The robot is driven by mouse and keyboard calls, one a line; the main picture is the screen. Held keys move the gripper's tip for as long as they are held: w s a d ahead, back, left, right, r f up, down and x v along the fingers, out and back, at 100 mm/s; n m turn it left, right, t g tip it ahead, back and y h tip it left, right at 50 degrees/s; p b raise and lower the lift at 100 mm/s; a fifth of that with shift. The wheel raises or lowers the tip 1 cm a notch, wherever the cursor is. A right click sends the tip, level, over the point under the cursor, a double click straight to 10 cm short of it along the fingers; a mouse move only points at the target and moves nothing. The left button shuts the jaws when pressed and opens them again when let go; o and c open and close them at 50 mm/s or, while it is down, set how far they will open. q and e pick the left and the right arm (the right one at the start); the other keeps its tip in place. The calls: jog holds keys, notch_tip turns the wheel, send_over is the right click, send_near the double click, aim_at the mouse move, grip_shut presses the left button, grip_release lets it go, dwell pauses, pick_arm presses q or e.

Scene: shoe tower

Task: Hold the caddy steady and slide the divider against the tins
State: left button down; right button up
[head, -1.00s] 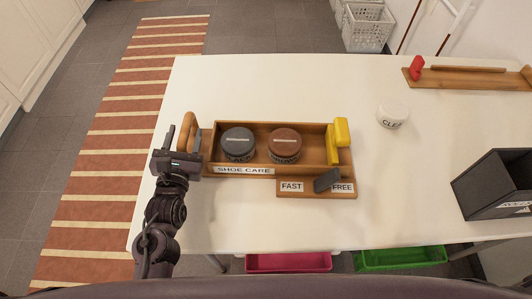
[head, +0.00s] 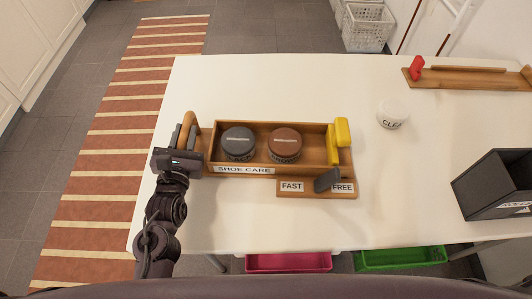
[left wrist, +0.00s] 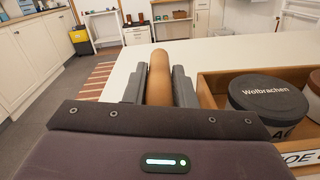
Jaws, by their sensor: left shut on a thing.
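The wooden caddy (head: 245,170), labelled SHOE CARE, stands on the white table. A dark grey tin (head: 238,143) and a brown tin (head: 285,144) sit in it, and the dark tin also shows in the left wrist view (left wrist: 268,93). A yellow-handled divider (head: 342,133) stands at the caddy's right end, apart from the brown tin. A dark lever (head: 327,180) sits on the FAST/FREE plate (head: 292,187) at the front. My left gripper (head: 183,140) is shut on the caddy's rounded wooden handle (left wrist: 159,78) at its left end. My right gripper is not in view.
A white pot (head: 391,114) stands right of the caddy. A dark open box (head: 495,184) is at the right edge, and a wooden rack (head: 470,79) with a red piece lies at the back right. The table behind the caddy is clear.

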pick_arm(q)
jog(key=shift+d+f, duration=0.1)
jog(key=shift+f, duration=0.25)
dwell(0.6)
